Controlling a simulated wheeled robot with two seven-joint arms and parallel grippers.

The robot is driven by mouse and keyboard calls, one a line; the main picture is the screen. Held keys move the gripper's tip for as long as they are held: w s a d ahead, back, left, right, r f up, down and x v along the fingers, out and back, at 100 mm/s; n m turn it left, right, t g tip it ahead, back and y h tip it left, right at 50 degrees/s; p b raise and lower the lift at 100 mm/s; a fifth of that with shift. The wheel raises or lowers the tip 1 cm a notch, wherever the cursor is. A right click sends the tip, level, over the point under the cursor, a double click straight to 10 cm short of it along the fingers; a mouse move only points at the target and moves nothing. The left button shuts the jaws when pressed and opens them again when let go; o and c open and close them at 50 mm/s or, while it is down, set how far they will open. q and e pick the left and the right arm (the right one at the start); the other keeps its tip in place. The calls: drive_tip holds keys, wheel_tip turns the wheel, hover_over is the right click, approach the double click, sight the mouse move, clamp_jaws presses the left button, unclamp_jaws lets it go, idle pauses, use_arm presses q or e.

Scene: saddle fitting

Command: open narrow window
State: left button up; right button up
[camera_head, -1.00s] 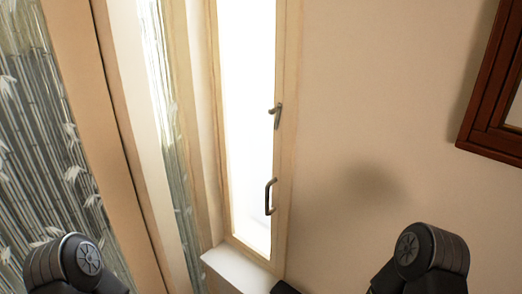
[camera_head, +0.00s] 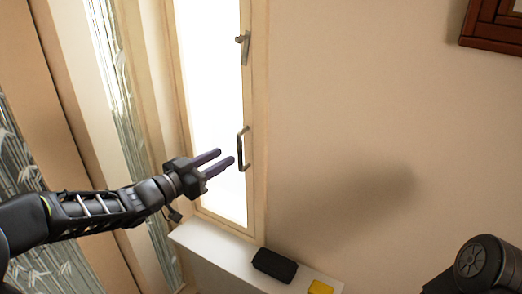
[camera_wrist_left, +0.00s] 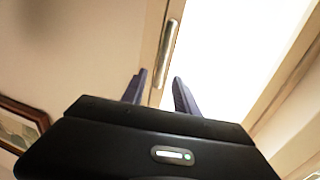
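The narrow window (camera_head: 208,95) is a tall bright pane in a light wooden frame, and it looks closed. A curved pull handle (camera_head: 241,149) sits on its right side, with a lever latch (camera_head: 244,46) higher up. My left gripper (camera_head: 226,157) is open and empty, just left of the pull handle, its fingers pointing at it and apart from it. In the left wrist view the two fingers (camera_wrist_left: 159,90) are spread, with a metal handle (camera_wrist_left: 169,52) beyond them. Only part of my right arm shows at the lower right; its gripper is out of view.
A white ledge (camera_head: 215,247) runs below the window, with a black case (camera_head: 274,265) and a yellow object (camera_head: 320,287) on it. A dark red wooden frame (camera_head: 490,35) hangs at upper right. Bamboo-patterned panels (camera_head: 25,160) stand at left. The wall right of the window is clear.

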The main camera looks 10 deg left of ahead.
sight(238, 148)
use_arm(q)
drive_tip(key=shift+s, duration=0.1)
idle(0.3)
drive_tip(key=x, duration=0.7)
drive_tip(key=shift+w+d, duration=0.2)
drive_tip(key=shift+w, duration=0.15)
drive_tip(key=shift+c, duration=0.2)
clamp_jaws()
idle(1.0)
